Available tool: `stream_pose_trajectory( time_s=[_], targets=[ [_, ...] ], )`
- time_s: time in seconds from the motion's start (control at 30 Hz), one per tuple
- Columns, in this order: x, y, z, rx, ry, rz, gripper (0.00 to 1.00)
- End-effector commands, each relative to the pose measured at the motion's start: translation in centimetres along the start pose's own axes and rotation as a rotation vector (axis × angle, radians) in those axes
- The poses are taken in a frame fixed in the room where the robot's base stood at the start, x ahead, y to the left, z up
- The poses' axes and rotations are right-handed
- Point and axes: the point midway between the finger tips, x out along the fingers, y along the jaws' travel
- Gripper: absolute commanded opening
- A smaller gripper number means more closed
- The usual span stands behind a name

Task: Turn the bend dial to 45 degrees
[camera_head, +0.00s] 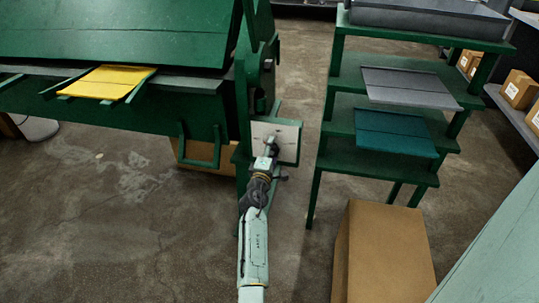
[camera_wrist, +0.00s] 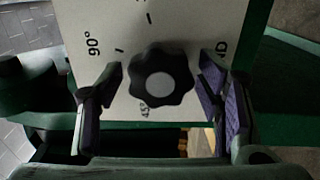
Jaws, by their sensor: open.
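The bend dial (camera_wrist: 160,82) is a black lobed knob with a grey centre on a pale plate (camera_wrist: 200,20). The plate carries tick marks, a "90°" label at left, a partly covered label just below the knob that looks like "45", and letters ending in "D" at right. I cannot make out a pointer on the knob. My gripper (camera_wrist: 162,78) is open, with one purple-padded finger on each side of the knob and visible gaps to it. In the head view the plate (camera_head: 290,143) is on the green machine's end, and my gripper (camera_head: 269,151) is in front of it, hiding most of the knob.
The green bending machine (camera_head: 150,110) fills the left, with a yellow sheet (camera_head: 108,82) on its front. A green shelf rack (camera_head: 345,135) with grey and teal sheets stands right. A cardboard box (camera_head: 385,260) is at lower right. Floor between is open.

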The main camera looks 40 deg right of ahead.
Motion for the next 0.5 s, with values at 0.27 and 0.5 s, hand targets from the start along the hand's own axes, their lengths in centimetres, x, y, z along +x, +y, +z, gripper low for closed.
stream_pose_trajectory(
  time_s=[0.27, 0.5],
  targets=[
    [-4.0, -0.2, -0.1, 0.001, 0.001, -0.002, 0.6],
    [-9.1, -0.1, -0.1, 0.0, 0.002, -0.002, 0.6]
  ],
)
